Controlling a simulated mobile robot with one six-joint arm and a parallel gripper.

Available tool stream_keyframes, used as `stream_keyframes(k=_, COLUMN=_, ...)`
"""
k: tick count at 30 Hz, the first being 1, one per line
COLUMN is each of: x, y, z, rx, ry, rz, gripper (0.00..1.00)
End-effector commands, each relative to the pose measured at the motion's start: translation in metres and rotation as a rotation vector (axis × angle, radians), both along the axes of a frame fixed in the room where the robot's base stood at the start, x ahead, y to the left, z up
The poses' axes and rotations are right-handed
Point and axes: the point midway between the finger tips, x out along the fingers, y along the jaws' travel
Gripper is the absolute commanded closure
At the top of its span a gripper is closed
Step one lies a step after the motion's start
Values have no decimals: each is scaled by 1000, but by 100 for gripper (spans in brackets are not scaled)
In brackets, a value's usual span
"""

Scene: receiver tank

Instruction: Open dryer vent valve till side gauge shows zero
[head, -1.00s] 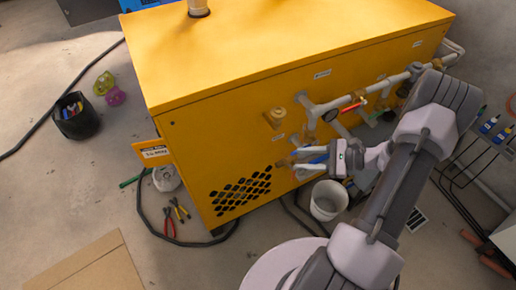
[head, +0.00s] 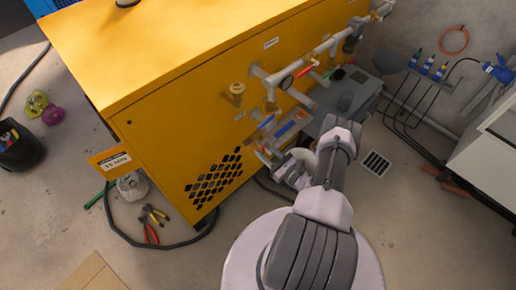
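The yellow cabinet (head: 165,80) carries grey pipework (head: 325,48) with several coloured valve handles on its right face. A blue handle (head: 267,122) sits low on the piping, with a longer blue part (head: 286,130) beside it. A red handle (head: 308,68) and a green handle (head: 329,73) are higher up. A small round gauge (head: 286,82) is on the piping; its reading is too small to make out. I cannot tell which handle is the dryer vent. My gripper (head: 267,158) is low by the cabinet, just below the blue handle; its fingers are too small and overlapped to judge.
A black hose (head: 150,243) and pliers (head: 152,222) lie on the floor at left. A floor grate (head: 376,163) and a white cabinet (head: 485,150) are at right.

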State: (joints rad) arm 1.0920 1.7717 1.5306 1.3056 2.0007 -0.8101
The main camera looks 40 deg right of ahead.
Motion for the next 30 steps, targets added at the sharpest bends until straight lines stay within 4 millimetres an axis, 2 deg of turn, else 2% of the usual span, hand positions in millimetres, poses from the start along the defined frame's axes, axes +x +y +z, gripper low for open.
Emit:
stream_keyframes(k=3, x=21, y=3, z=-2, rx=-2, ry=0, rz=3, gripper=63)
stream_keyframes(k=6, x=32, y=3, z=-1, rx=-1, ry=-1, rz=2, gripper=63)
stream_keyframes(k=16, x=38, y=3, z=1, rx=0, ry=0, rz=1, gripper=63)
stream_keyframes(k=17, x=38, y=3, z=1, rx=0, ry=0, rz=1, gripper=65)
stream_keyframes(k=22, x=38, y=3, z=0, rx=0, ry=0, rz=1, gripper=98)
stream_keyframes(k=30, x=38, y=3, z=0, rx=0, ry=0, rz=1, gripper=100)
